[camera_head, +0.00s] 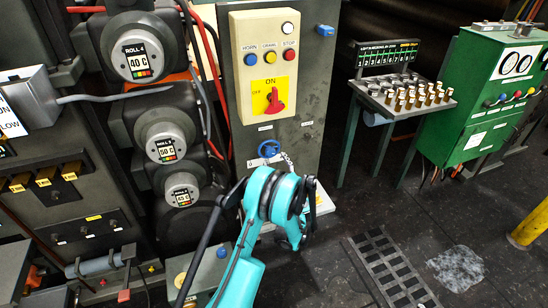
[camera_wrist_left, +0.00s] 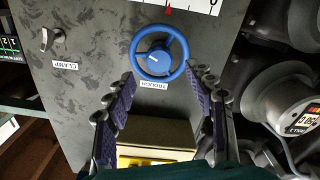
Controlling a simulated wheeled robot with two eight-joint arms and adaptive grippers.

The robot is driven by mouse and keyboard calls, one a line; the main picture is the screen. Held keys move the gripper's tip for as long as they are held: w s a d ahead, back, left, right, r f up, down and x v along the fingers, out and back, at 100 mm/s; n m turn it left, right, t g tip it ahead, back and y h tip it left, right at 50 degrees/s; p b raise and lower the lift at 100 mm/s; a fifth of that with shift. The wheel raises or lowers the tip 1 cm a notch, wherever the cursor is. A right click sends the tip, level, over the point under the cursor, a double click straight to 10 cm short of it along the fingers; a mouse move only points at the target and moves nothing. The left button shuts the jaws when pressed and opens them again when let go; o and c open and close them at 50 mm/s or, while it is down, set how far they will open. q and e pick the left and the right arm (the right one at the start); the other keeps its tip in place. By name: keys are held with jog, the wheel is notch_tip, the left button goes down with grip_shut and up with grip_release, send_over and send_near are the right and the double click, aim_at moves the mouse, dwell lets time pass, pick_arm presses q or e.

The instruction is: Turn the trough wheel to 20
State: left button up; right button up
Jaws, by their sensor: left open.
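In the head view the wheel (camera_head: 268,149) shows just above my teal left arm, which hides the gripper.
A cream control box (camera_head: 267,60) with buttons and a red switch is above the wheel. A clamp lever (camera_wrist_left: 45,38) is on the same panel. Rolls with dials (camera_head: 140,60) stand close at left.

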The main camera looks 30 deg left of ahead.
aim_at(271, 153)
pick_arm(q)
jog(key=shift+b+x, duration=0.45)
jog(key=shift+x, duration=1.85)
jog(key=c, duration=1.2)
jog(key=shift+o, duration=0.2)
jog(key=shift+f+n+b, duration=0.1)
jog(key=shift+n+b, duration=0.4)
jog(key=shift+n, duration=0.5)
jog(key=n, duration=0.2)
jog(key=shift+n+b, duration=0.35)
jog(key=shift+n, duration=0.05)
jog(key=o, duration=1.2)
jog(key=shift+c, duration=0.2)
